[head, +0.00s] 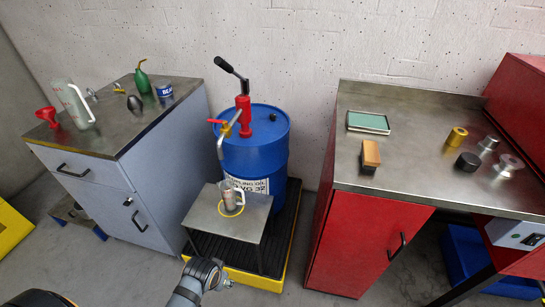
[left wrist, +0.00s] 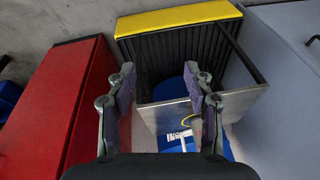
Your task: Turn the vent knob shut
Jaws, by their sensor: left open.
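A blue drum (head: 252,165) stands at the back centre with a red hand pump (head: 243,118) on its lid. A small black knob (head: 273,117) sits on the right part of the lid; I take it as the vent knob, but its setting is too small to read. My left gripper (left wrist: 161,78) is open and empty in the left wrist view, its two fingers wide apart. In the head view my left arm is low at the front, in front of the drum stand and well apart from the knob. The knob cannot be made out in the left wrist view. My right gripper is not in view.
A small metal table (head: 258,215) with a metal cup (head: 232,199) stands before the drum, over a yellow-edged tray (head: 262,280). The pump's black handle (head: 224,65) rises left of the knob. A grey cabinet (head: 95,180) stands left, a red cabinet (head: 350,240) right.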

